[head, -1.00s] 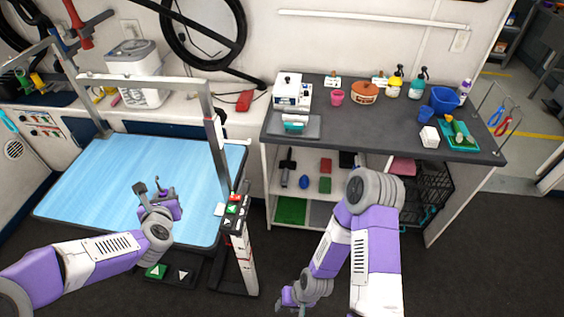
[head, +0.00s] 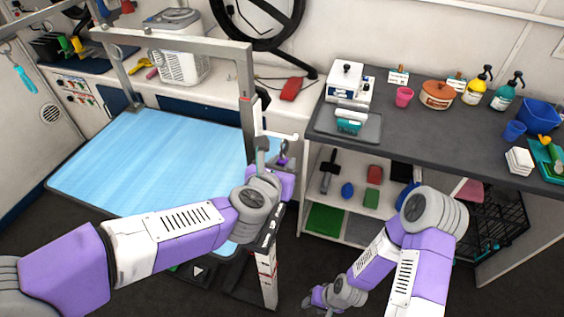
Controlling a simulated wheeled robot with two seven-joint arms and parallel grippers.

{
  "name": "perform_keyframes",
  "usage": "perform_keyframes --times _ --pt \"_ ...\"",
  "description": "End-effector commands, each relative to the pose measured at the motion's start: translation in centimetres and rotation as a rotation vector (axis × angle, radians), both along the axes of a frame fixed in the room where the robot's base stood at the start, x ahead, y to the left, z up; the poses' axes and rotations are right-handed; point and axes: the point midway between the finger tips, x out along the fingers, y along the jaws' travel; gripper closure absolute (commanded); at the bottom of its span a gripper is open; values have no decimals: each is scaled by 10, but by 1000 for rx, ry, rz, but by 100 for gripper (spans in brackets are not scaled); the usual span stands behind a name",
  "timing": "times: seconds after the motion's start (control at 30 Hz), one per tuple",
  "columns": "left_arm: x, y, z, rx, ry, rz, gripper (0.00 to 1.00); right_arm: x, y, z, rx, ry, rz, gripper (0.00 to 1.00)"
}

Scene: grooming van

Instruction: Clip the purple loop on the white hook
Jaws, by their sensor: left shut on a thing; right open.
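The white hook (head: 284,136) sticks out to the right from the upright post of the grooming table's frame in the head view. My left gripper (head: 273,150) is beside the post, just below the hook in the picture. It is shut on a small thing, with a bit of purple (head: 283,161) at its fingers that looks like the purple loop. The loop's shape is mostly hidden by the gripper, and I cannot tell whether it touches the hook. My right gripper (head: 315,303) is open and low over the floor, apart from the hook.
The blue grooming table (head: 140,160) lies left of the post. A grey counter (head: 420,135) stands at the right, with a tray (head: 365,127), bottles and bowls on it, and shelves below. A red box (head: 291,89) sits on the back ledge.

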Motion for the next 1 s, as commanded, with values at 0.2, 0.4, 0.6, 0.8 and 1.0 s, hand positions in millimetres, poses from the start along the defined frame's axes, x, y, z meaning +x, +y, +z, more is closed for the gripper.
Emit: perform_keyframes --times 0.2,0.4,0.6,0.8,1.0 --pt "9 -4 1 -1 2 -1 96 0 0 4 0 0 0 57" --pt "23 -8 1 -1 2 -1 96 0 0 6 0 0 0 57" --pt "36 -12 1 -1 1 -1 96 0 0 9 0 0 0 57" --pt "42 -14 -7 -1 0 0 95 0 0 1 0 0 0 57" --pt "42 -14 -13 -1 0 0 96 0 0 -6 0 0 0 57"
